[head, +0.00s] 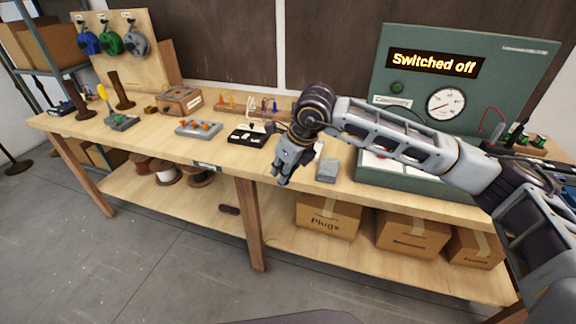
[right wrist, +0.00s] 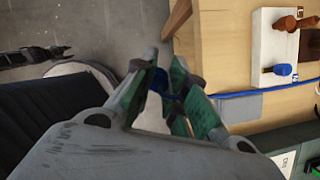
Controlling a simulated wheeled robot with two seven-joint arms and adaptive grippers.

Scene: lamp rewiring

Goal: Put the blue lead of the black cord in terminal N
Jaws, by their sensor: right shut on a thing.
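My right gripper (head: 283,176) hangs just in front of the bench's front edge. In the right wrist view its green-padded fingers (right wrist: 172,95) are shut on a blue lead (right wrist: 158,80). A blue wire (right wrist: 272,90) runs right from the fingers, across the bench edge and over a grey block (right wrist: 242,106). A white terminal block (right wrist: 268,46) with brown posts and a blue post (right wrist: 283,69) stands on the bench, apart from the gripper. A tag beside the blue post is too small to read surely. My left gripper is out of view.
On the bench are the grey block (head: 327,172), a black-and-white block (head: 247,134), a grey tray with orange parts (head: 198,129) and a wooden box (head: 179,101). A green test panel (head: 468,75) reads "Switched off". Cartons (head: 328,215) stand on the lower shelf.

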